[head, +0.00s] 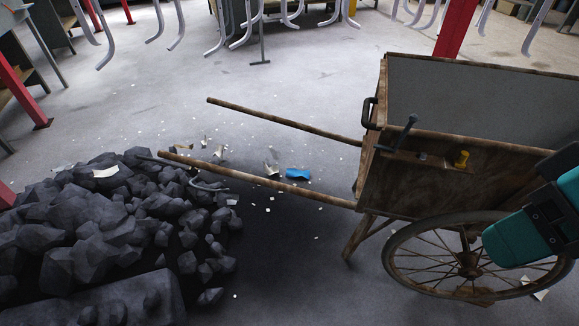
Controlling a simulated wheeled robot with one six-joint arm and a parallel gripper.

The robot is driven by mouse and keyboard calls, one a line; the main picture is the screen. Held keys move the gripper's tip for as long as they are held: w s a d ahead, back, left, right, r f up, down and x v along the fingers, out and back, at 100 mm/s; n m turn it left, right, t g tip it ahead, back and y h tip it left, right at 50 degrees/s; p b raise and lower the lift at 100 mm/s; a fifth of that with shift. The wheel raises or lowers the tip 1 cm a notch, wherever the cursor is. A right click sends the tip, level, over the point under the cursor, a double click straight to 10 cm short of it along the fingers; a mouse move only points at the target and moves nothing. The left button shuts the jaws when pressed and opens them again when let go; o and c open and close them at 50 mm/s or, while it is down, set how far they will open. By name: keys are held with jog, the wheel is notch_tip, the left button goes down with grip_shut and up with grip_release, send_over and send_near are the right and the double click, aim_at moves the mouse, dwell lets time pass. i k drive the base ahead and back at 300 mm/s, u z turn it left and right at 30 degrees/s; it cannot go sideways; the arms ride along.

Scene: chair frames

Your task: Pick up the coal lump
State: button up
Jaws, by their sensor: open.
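A heap of dark grey coal (110,215) lies on the floor at the left of the head view. It holds many lumps of different sizes. A large angular coal lump (72,262) sits at its front, and a small loose lump (210,297) lies at its right edge. I cannot tell which single lump the task names. A teal and black link of my arm shows at the right edge, over the cart's wheel. My gripper is outside the picture, so its place relative to the coal is hidden.
A wooden handcart (420,180) with a spoked wheel (465,262) stands at the right. Its handle (250,178) reaches over the heap's right edge. A crushed blue can (297,174) and paper scraps lie on the floor. Open floor (190,95) lies behind; red posts stand beyond.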

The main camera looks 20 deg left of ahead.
aim_at(152, 298)
jog(key=u, duration=2.6)
jog(key=k, duration=1.05)
jog(key=u, duration=1.05)
jog(key=i, duration=1.35)
jog(key=z, duration=0.4)
jog(key=i, duration=0.7)
jog(key=z, duration=1.3)
jog(key=i, duration=0.7)
jog(key=z, duration=0.7)
